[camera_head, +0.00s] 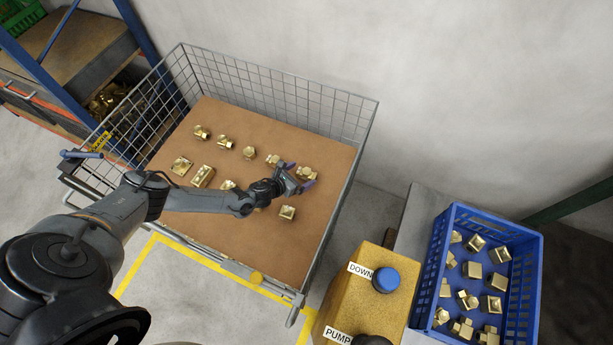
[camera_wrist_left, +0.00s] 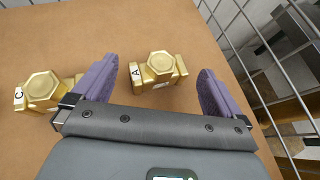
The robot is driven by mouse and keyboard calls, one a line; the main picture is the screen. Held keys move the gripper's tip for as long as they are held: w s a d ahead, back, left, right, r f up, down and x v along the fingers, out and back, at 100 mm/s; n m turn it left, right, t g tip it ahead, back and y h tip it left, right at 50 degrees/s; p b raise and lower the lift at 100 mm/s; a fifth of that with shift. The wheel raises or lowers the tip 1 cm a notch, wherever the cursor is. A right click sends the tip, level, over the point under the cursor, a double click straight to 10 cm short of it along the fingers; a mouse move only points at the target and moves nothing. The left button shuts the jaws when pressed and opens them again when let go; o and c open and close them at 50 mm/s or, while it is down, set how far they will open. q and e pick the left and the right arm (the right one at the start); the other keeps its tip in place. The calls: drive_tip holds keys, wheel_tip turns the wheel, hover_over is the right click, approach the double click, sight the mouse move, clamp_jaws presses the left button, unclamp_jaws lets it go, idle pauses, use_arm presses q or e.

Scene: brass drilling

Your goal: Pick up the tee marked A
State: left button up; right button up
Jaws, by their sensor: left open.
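The tee marked A (camera_wrist_left: 158,70) is a brass fitting with a hexagonal top and a white label, lying on brown board. In the wrist view it sits between the two purple fingers of my open left gripper (camera_wrist_left: 158,88), and I see no finger touching it. In the head view the same tee (camera_head: 307,173) lies at the right end of the back row, by the fingertips of the left gripper (camera_head: 298,177). A tee marked C (camera_wrist_left: 40,90) lies left of the gripper in the wrist view. My right gripper is not in view.
The wire-mesh cage (camera_head: 345,125) surrounds the board (camera_head: 210,232), its right wall close beside tee A. Several other brass fittings (camera_head: 224,142) lie on the board. A blue crate (camera_head: 535,260) of brass parts and a yellow box with a blue button (camera_head: 386,280) stand at the right.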

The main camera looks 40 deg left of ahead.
sight(305, 173)
use_arm(q)
drive_tip(key=shift+b+x, duration=0.4)
drive_tip(key=shift+x, duration=0.8)
drive_tip(key=shift+c, duration=0.3)
drive_tip(key=shift+r, duration=0.1)
drive_tip(key=c, duration=1.2)
